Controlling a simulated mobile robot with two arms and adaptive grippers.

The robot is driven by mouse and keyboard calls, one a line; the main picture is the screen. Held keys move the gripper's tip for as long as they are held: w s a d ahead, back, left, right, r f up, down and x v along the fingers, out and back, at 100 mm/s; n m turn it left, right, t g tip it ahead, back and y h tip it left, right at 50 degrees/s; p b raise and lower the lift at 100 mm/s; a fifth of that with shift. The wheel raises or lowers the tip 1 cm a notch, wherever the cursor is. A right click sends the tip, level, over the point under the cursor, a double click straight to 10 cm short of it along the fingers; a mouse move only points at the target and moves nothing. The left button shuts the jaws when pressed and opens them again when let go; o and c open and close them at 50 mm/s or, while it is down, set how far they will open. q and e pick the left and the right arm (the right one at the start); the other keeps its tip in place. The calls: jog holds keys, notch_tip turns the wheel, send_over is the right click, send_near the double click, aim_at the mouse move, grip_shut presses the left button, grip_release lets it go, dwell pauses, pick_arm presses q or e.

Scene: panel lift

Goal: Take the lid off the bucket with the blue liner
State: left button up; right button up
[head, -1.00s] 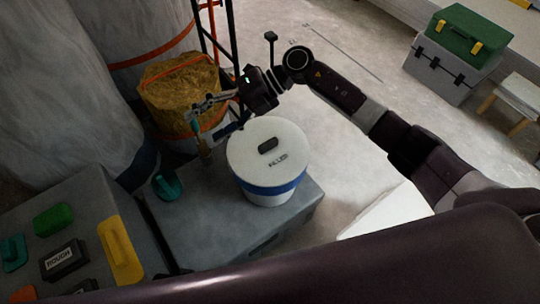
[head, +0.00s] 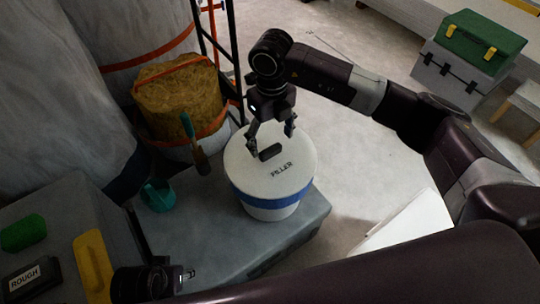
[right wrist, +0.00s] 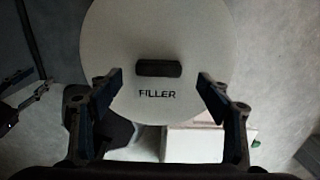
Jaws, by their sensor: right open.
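A white bucket (head: 268,213) with a blue liner band (head: 272,198) below its rim stands on a grey box. Its round white lid (head: 292,158), marked FILLER, is on the bucket. A dark handle (head: 270,152) sits on the lid. My right gripper (head: 270,140) points down at the handle, its fingers apart and empty. In the right wrist view the handle (right wrist: 158,69) lies between the open fingertips (right wrist: 160,84), with space on both sides.
The grey box (head: 190,240) under the bucket also bears a teal cup-like item (head: 158,195). A brush (head: 195,145) stands behind. A straw-coloured bale (head: 178,95) in a white tub and a dark rack are at the back. A green case (head: 468,40) is far right.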

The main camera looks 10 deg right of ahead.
aim_at(270, 149)
notch_tip(270, 149, down, 3)
jog(key=shift+a+f, duration=0.1)
pick_arm(q)
notch_tip(270, 149, up, 2)
jog(key=shift+r, duration=0.1)
pick_arm(e)
jog(key=shift+f, duration=0.35)
jog(key=c, duration=1.2)
jog(key=shift+c, duration=0.6)
jog(key=shift+r, duration=0.15)
